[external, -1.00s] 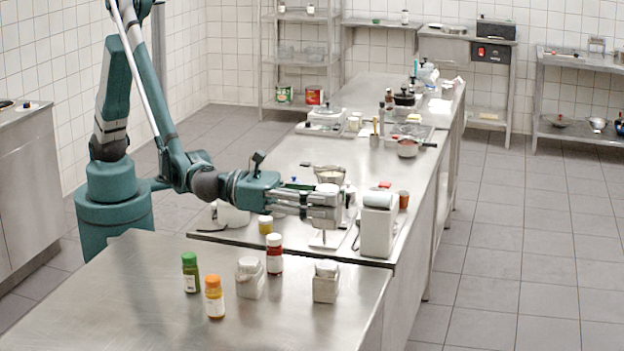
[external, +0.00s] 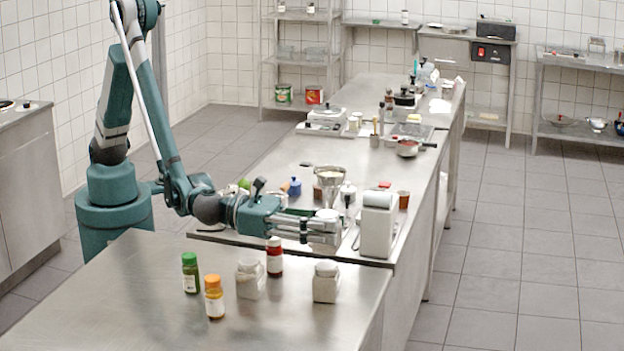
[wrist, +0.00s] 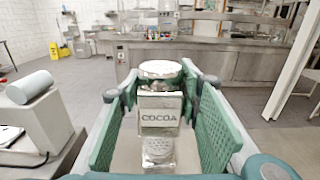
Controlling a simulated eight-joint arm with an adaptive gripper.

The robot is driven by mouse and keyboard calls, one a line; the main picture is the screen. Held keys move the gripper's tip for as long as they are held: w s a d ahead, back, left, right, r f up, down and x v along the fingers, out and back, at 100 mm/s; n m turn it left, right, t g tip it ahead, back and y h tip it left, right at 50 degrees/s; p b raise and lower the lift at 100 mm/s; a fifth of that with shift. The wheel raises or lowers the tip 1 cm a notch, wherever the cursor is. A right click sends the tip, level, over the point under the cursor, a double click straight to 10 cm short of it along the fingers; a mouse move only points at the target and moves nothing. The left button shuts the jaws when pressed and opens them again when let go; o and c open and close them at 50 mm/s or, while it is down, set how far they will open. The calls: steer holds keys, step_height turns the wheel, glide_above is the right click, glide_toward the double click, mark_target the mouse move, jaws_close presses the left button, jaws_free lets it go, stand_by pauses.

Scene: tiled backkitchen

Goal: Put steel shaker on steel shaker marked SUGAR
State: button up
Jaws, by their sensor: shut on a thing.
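My gripper (external: 325,234) is shut on a steel shaker labelled COCOA, which stands upright between the finger pads in the wrist view (wrist: 160,110). In the external view the held shaker's pale top (external: 327,214) shows just above the fingers. One steel shaker (external: 326,284) stands on the near steel table (external: 120,295), a little below the gripper in the picture, with a small visible gap. Another pale shaker (external: 249,280) stands to its left. I cannot read either label, so I cannot tell which is marked SUGAR.
A red-capped jar (external: 275,258), a green-capped jar (external: 190,273) and an orange-capped jar (external: 214,298) stand left on the near table. A grey-white appliance (external: 377,225) stands on the counter behind, right of the gripper. The near table's front is clear.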

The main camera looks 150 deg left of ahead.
mark_target(339, 241)
steer(key=shift+f+b, duration=0.4)
steer(key=shift+f, duration=1.5)
steer(key=shift+f, duration=0.15)
steer(key=o, duration=1)
steer(key=shift+r, duration=0.2)
steer(key=p+v, duration=0.1)
steer(key=v, duration=1.1)
steer(key=shift+p, duration=0.3)
